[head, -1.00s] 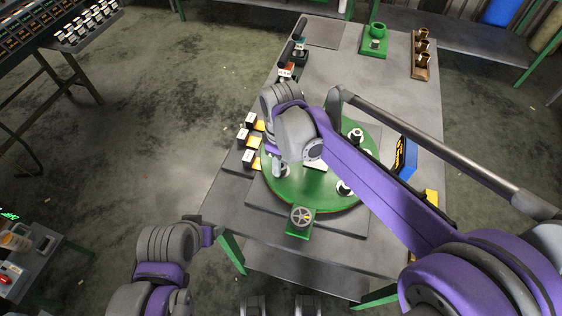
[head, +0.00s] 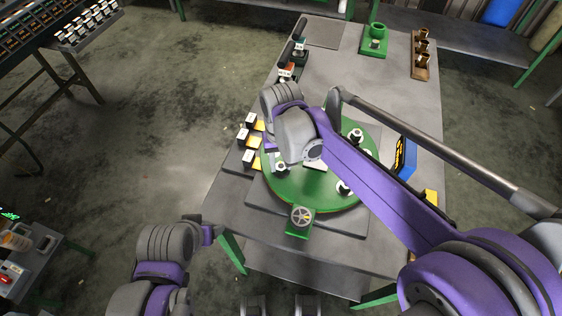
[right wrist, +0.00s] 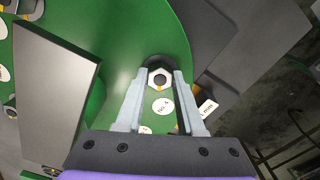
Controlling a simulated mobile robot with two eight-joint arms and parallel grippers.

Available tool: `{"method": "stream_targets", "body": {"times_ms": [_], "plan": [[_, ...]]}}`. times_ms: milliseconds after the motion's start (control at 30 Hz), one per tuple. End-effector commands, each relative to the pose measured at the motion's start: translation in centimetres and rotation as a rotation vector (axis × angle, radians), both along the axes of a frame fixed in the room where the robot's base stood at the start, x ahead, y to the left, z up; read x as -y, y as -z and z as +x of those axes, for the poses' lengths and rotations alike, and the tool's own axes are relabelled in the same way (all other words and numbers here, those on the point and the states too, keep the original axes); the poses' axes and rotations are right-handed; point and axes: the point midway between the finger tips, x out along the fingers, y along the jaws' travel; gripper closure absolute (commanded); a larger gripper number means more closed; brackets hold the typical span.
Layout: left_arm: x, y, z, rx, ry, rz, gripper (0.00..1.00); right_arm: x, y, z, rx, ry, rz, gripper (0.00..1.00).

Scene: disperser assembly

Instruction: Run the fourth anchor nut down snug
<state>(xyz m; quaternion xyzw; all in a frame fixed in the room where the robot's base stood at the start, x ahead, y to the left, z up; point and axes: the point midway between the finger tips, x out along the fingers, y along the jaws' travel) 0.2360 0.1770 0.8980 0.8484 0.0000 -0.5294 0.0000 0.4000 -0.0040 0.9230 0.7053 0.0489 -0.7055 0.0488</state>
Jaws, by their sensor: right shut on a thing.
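The fourth anchor nut (right wrist: 159,79) is a pale hex nut on a dark round washer, near the edge of the green round plate (right wrist: 135,25). A white label (right wrist: 163,106) reading No 4 lies beside it. My right gripper (right wrist: 164,75) is shut on this nut, one finger on each side. In the head view a nut on a dark base (head: 282,169) shows at the plate's left side, just below my right wrist; the fingers are mostly hidden there. My left gripper (head: 208,234) is off the table's front left, and its fingers are not clear.
Other anchors stand on the plate (head: 312,191), including one at the back (head: 355,136) and one at the right (head: 344,187). Yellow-and-white blocks (head: 249,140) line the left side. A blue display box (head: 405,158) is at the right.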

Motion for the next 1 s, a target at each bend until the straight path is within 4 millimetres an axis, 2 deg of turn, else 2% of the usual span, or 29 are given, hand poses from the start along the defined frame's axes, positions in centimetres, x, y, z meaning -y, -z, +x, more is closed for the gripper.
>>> {"method": "stream_targets", "body": {"times_ms": [500, 700, 1000], "plan": [[0.0, -0.17, 0.04, 0.001, 0.0, 0.0, 0.28, 0.0, -0.09, 0.05, 0.001, 0.443, 0.0, 1.0], [0.0, -0.2, 0.05, 0.001, 0.0, 0.0, 0.28, 0.0, -0.09, 0.06, 0.001, 0.55, 0.0, 1.0], [0.0, -0.22, 0.05, 0.001, 0.0, 0.0, 0.28, 0.01, -0.09, 0.06, 0.001, 0.621, 0.0, 1.0]]}}
